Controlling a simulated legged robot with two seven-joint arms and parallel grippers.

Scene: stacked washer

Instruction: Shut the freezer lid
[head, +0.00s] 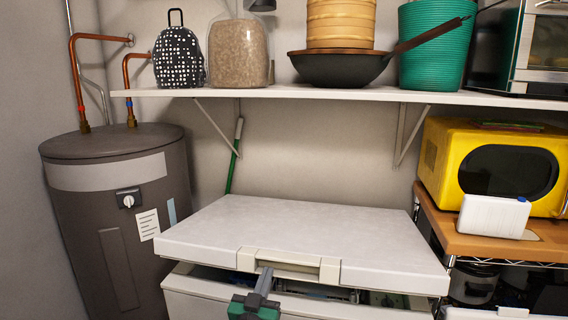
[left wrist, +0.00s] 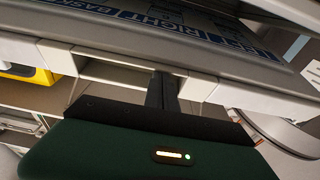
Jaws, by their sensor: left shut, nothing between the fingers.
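The white freezer lid (head: 300,232) is tilted slightly up at its front edge. A narrow gap shows between it and the freezer body (head: 200,290). The lid has a beige handle (head: 290,264) at its front middle, which also shows in the left wrist view (left wrist: 115,72). My left gripper (head: 264,280) is at the handle, at its left part, with its shut fingers pointing at it. In the left wrist view the fingers (left wrist: 162,88) reach the handle's recess; I cannot tell whether they touch it. My right gripper is not in view.
A dark water heater (head: 120,220) stands at the left. A shelf (head: 300,93) with a wok (head: 340,68) and containers runs above the lid. A yellow microwave (head: 450,160) and a white box (head: 493,216) sit on a wooden-topped rack at the right.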

